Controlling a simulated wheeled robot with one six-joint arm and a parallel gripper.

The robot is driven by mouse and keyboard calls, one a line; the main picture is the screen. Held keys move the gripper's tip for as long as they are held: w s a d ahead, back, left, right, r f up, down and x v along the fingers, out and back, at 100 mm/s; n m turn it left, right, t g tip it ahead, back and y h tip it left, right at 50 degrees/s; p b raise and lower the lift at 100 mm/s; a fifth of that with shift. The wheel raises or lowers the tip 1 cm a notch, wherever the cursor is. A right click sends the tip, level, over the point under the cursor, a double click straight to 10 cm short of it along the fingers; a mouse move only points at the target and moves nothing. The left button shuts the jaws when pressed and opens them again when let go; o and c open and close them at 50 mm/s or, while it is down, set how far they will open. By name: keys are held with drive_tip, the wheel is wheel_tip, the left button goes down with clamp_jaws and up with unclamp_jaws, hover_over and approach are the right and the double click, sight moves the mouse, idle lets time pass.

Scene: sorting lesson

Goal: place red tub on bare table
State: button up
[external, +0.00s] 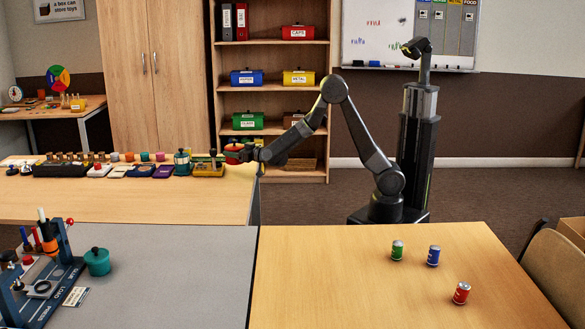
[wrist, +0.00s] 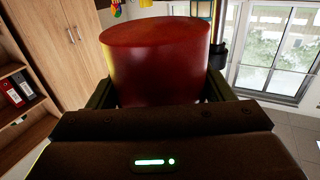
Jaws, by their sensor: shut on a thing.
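The red tub (external: 233,153) is in my gripper (external: 244,153), at the right end of the row on the left wooden table (external: 130,205). In the wrist view the red tub (wrist: 155,55) fills the upper middle, with a finger of my gripper (wrist: 158,92) on each side. The fingers are shut on it. The external view does not clearly show whether the tub touches the table. The front part of that table is bare.
A row of trays and small parts, ending in a yellow tray (external: 208,170), lines the left table's back. The right wooden table (external: 330,280) holds green (external: 397,251), blue (external: 433,256) and red (external: 461,293) cans. A teal pot (external: 97,262) and a blue fixture (external: 45,275) stand on the grey table (external: 180,270).

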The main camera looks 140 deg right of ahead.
sight(235, 161)
drive_tip(key=shift+f+b, duration=0.65)
drive_tip(key=shift+f, duration=1.55)
drive_tip(key=shift+f, duration=0.1)
drive_tip(key=shift+f, duration=0.15)
drive_tip(key=o, duration=1.4)
drive_tip(key=shift+o, duration=0.5)
drive_tip(key=v, duration=1.4)
drive_tip(key=shift+r+p, duration=0.2)
drive_tip(key=shift+p, duration=0.2)
